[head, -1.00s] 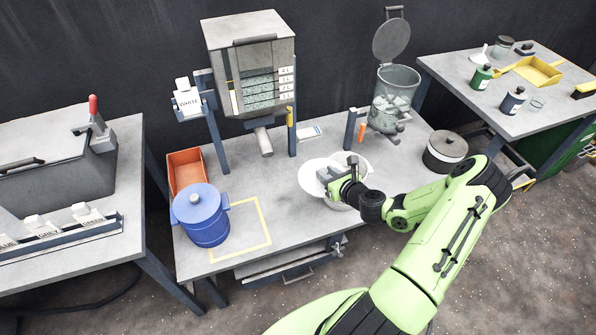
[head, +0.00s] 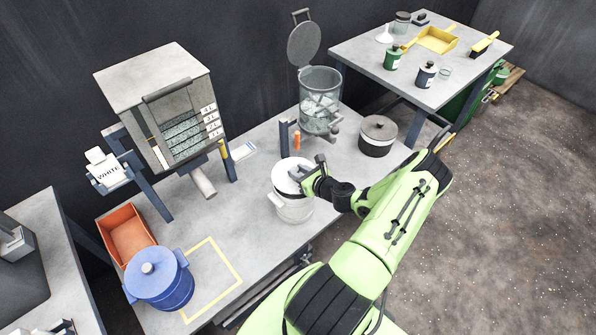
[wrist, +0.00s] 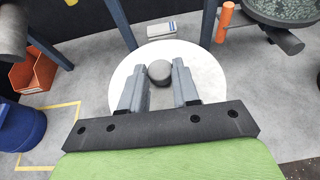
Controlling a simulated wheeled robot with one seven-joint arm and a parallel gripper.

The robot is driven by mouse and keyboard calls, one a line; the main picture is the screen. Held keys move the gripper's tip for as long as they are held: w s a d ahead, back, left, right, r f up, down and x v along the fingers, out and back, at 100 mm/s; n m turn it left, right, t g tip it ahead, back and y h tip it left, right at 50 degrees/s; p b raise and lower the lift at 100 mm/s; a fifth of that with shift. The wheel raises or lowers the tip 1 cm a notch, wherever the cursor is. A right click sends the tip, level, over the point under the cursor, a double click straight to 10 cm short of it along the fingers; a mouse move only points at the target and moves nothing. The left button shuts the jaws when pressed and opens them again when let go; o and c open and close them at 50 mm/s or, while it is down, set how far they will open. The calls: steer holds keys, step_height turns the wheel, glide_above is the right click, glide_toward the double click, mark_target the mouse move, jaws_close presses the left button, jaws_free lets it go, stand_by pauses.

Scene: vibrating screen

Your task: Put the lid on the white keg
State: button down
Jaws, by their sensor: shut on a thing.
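The white keg (head: 294,210) stands on the middle table, upright, with a handle showing on its left. The round white lid (head: 283,172) is over the keg's mouth, roughly level; I cannot tell whether it rests on the rim or hovers just above it. My gripper (head: 301,173) is shut on the lid's grey knob. In the wrist view the knob (wrist: 159,71) is between the fingertips (wrist: 160,78), and the white lid (wrist: 205,75) spreads out below them. The lid hides the keg in the wrist view.
A blue lidded keg (head: 160,288) and an orange bin (head: 128,238) stand at the left. The screening machine (head: 160,110) is behind.

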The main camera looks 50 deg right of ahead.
steer(key=shift+f+b, duration=0.35)
steer(key=shift+f, duration=0.35)
steer(key=shift+f+b, duration=0.8)
steer(key=shift+f, duration=0.25)
steer(key=c, duration=0.8)
jaws_free()
steer(key=shift+o, duration=0.2)
steer(key=p+v, duration=0.2)
steer(key=v, duration=1.4)
steer(key=shift+w, duration=0.1)
